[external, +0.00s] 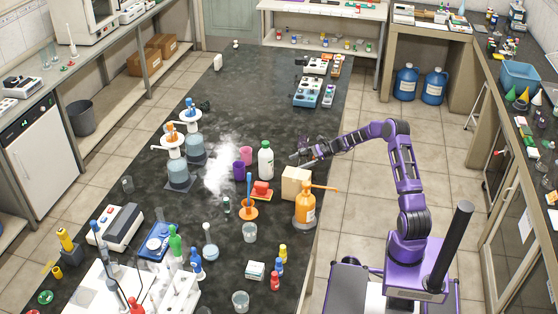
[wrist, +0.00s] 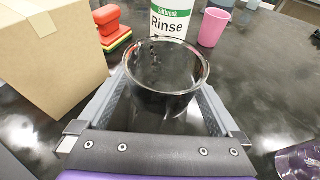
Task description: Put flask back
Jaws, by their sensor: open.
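In the wrist view a clear round-rimmed glass vessel (wrist: 165,72), which I take to be the flask, stands upright between the fingers of my gripper (wrist: 167,88). The fingers are spread on both sides of it; I cannot tell whether they touch it. Its lower part is hard to make out against the dark bench. In the external view my gripper (external: 300,156) is low over the right edge of the bench, beside the white Rinse bottle (external: 265,160). The vessel cannot be made out clearly there.
A cardboard box (wrist: 50,58) stands close on the left in the wrist view. The Rinse bottle (wrist: 162,18) is just behind the vessel. A pink cup (wrist: 214,27) and a red stamp-like object (wrist: 110,22) stand farther back. A purple glassy object (wrist: 300,160) shows at lower right.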

